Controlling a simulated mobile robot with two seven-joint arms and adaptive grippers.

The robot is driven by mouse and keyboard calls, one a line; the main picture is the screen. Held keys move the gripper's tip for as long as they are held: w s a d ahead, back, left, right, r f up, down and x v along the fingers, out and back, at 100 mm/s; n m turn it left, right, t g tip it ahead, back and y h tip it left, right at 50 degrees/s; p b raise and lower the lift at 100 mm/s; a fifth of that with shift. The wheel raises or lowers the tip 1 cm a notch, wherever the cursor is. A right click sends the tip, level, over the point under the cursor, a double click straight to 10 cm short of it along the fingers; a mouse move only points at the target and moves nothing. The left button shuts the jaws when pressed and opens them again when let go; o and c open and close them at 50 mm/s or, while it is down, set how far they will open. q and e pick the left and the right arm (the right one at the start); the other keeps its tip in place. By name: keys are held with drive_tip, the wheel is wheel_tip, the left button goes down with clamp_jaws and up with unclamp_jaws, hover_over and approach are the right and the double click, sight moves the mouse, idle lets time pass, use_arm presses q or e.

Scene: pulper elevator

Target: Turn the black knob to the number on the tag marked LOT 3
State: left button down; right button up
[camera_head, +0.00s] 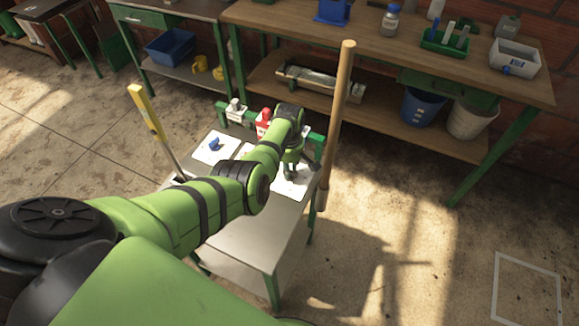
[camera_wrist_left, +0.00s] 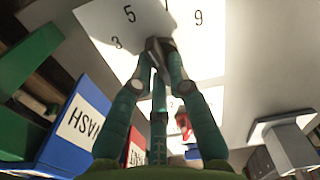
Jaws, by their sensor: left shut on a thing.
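The black knob (camera_wrist_left: 158,46) sits on a white dial plate (camera_wrist_left: 105,22) in the left wrist view. The numbers 3, 5 and 9 can be read on the plate; another mark at the top is partly cut off. My left gripper (camera_wrist_left: 160,62) is shut on the knob, its teal-green fingers around it. In the head view my left gripper (camera_head: 291,172) reaches down to the white plate (camera_head: 293,190) at the right of the small grey table (camera_head: 245,238), and hides the knob there. I cannot make out a tag reading LOT 3. My right gripper is not in view.
A blue knob (camera_head: 214,144) on another white plate and a red object (camera_head: 263,121) are on the small table. A yellow-handled tool (camera_head: 144,108) and a wooden pole (camera_head: 341,110) stand at its sides. A long workbench (camera_head: 400,60) is behind. Floor at right is clear.

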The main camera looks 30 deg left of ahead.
use_arm(q)
drive_tip(key=shift+a+n, duration=0.1)
drive_tip(key=shift+n, duration=0.4)
drive_tip(key=c, duration=1.2)
unclamp_jaws()
wheel_tip(320, 180, up, 12)
